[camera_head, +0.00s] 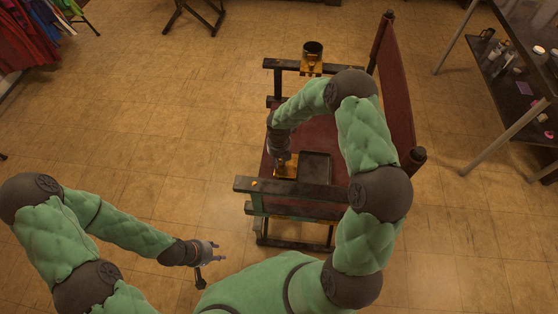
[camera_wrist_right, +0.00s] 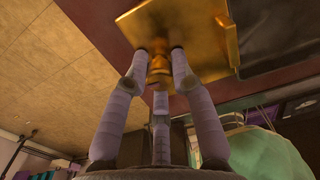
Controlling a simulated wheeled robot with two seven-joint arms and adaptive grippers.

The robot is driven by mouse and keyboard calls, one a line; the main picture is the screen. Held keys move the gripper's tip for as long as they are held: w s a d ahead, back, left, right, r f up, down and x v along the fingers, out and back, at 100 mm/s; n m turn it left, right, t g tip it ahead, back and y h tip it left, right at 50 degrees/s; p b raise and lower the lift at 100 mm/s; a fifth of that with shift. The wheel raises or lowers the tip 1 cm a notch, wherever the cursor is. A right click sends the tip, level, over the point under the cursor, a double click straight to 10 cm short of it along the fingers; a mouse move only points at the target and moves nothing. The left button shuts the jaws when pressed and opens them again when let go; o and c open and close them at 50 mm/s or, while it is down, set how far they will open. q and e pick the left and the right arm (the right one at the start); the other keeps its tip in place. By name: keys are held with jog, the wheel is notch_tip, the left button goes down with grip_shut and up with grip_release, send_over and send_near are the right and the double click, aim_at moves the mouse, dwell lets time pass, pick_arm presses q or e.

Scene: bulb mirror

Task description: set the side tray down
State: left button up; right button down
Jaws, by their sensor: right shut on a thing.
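The side tray (camera_head: 316,167) is a dark square panel with a gold bracket (camera_head: 287,166) on its left side. It is over the dark red seat of the director's chair, behind the near armrest; I cannot tell if it touches the seat. My right gripper (camera_head: 283,155) is shut on the bracket's gold knob. The right wrist view shows its fingers (camera_wrist_right: 160,68) closed around the knob under the gold plate (camera_wrist_right: 180,28), with the dark tray (camera_wrist_right: 280,25) beside it. My left gripper (camera_head: 207,262) is empty, its fingers spread, left of the chair.
The chair has a near armrest (camera_head: 305,193), a red backrest (camera_head: 395,85) on the right and a black cup (camera_head: 313,49) in a gold holder at the far armrest. A table (camera_head: 515,85) with small items stands right. Clothes hang at upper left. Floor left is clear.

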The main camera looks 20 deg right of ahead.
jog(key=c, duration=1.5)
grip_release()
jog(key=shift+f, duration=0.15)
jog(key=o, duration=0.5)
jog(key=shift+c, duration=0.2)
notch_tip(320, 180, up, 12)
jog(key=p, duration=0.5)
